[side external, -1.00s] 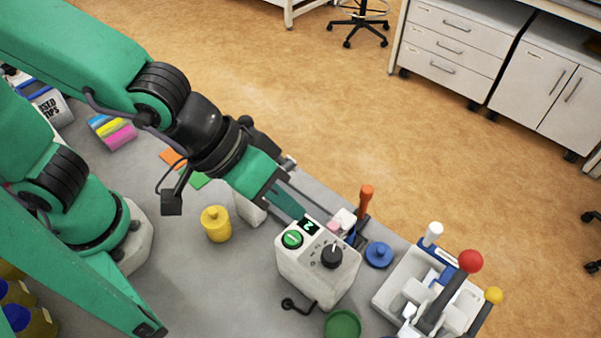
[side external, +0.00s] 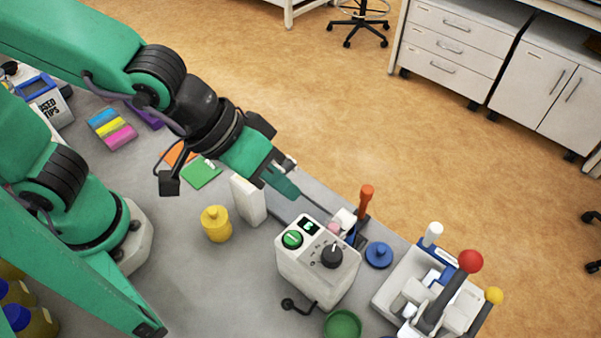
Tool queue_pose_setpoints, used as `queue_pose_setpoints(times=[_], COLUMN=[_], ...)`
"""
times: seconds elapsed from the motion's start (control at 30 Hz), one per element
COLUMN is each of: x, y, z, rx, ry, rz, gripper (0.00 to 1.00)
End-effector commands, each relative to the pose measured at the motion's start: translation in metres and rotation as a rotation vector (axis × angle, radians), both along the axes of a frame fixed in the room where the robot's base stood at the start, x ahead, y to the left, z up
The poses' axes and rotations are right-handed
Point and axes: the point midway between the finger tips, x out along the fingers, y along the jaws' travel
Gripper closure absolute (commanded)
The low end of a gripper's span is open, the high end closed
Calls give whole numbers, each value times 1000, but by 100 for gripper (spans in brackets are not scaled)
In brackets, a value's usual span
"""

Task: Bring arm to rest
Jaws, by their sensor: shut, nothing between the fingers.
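My gripper (side external: 291,192) is shut and empty. It hangs in the air at the end of my green arm, in the middle of the side external view. Its fingertips point down and to the right, above and to the left of a white box (side external: 305,280) with a green button, a small display and a black knob. The fingers appear apart from the box. Their height above the bench is hard to tell.
A yellow pot (side external: 215,223) and a white block (side external: 248,199) stand left of the box. A blue lid (side external: 378,255), a green dish (side external: 342,324) and a lever press (side external: 440,290) stand to the right. Grey bench (side external: 225,285) is clear in front.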

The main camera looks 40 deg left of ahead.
Motion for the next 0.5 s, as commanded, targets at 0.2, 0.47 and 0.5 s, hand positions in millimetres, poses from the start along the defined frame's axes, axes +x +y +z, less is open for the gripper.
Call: queue_pose_setpoints(times=[0.2, 0.47, 0.5], x=[26, 43, 44], y=[51, 124, 135], z=[12, 26, 28], rx=[66, 176, 193], ry=[-43, -81, -86], rz=[51, 107, 116], gripper=[100, 100, 100])
